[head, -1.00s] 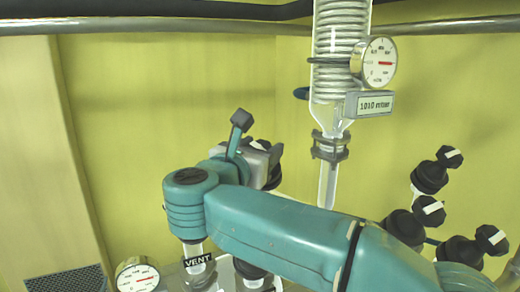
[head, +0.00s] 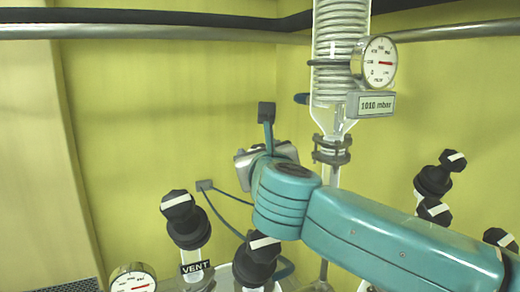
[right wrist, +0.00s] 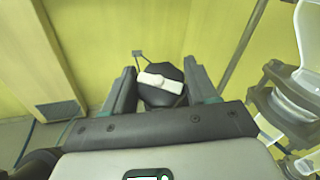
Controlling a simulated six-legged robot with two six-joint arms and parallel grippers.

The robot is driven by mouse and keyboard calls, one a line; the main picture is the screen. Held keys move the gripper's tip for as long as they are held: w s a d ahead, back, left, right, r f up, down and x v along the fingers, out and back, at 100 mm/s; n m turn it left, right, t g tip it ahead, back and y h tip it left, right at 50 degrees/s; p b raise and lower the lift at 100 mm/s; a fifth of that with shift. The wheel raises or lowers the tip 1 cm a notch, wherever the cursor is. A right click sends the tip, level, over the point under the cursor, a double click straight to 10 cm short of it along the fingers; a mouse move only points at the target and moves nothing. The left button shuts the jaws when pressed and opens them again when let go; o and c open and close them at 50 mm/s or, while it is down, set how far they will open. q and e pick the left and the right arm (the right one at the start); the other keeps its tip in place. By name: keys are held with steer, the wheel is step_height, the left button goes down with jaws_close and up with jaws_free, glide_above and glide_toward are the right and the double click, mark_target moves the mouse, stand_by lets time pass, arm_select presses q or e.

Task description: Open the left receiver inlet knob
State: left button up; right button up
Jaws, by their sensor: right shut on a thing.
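In the right wrist view, a black knob (right wrist: 158,92) with a white bar lies between the two fingers of my right gripper (right wrist: 160,88), which is shut on it. The bar is slightly tilted, nearly crosswise. In the head view my right gripper body (head: 252,157) is partly behind my teal wrist; its fingers and the held knob are hidden there. No label on the held knob is readable, so I cannot tell which valve it is. My left gripper is not in view.
A black knob (head: 178,205) stands above the VENT label (head: 195,268), with another black knob (head: 262,246) to its right. A glass coil condenser (head: 340,60) with a gauge (head: 379,62) is behind. Several more knobs stand at the right, including one (head: 437,180). The upper left is clear.

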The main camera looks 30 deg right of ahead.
steer(key=shift+r+n+y+p, duration=0.1)
steer(key=shift+n+y+p, duration=0.75)
steer(key=shift+n+y, duration=0.25)
steer(key=o, duration=1)
steer(key=shift+c, duration=0.2)
steer(key=b+v, duration=0.3)
steer(key=v, duration=1.3)
steer(key=shift+s, duration=0.2)
steer(key=shift+d, duration=0.1)
